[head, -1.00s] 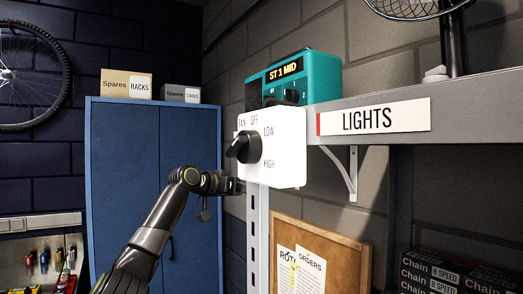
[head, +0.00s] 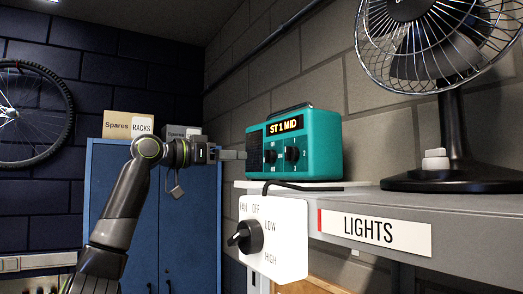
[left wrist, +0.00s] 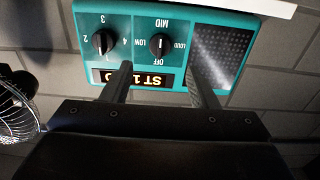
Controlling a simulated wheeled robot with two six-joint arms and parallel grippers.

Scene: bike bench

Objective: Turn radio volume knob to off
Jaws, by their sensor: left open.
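The teal radio (head: 325,150) stands on the shelf, its lit display (head: 286,125) reading "ST 1 MID". Its volume knob (head: 270,156) is the dark one nearer the speaker grille. In the left wrist view, where the radio appears upside down, this volume knob (left wrist: 160,45) has OFF, LOW, MID and LOUD around it. The station knob (left wrist: 104,42) sits beside it. My left gripper (head: 240,155) is open, left of the radio front in the head view. In the left wrist view its fingers (left wrist: 160,72) straddle the line to the volume knob, apparently without contact. My right gripper is out of view.
A white fan switch box (head: 285,245) with a black knob (head: 247,237) hangs below the radio. A desk fan (head: 455,150) stands right on the grey shelf (head: 480,220), whose edge carries a LIGHTS label (head: 375,230). A blue cabinet (head: 185,225) is behind my arm.

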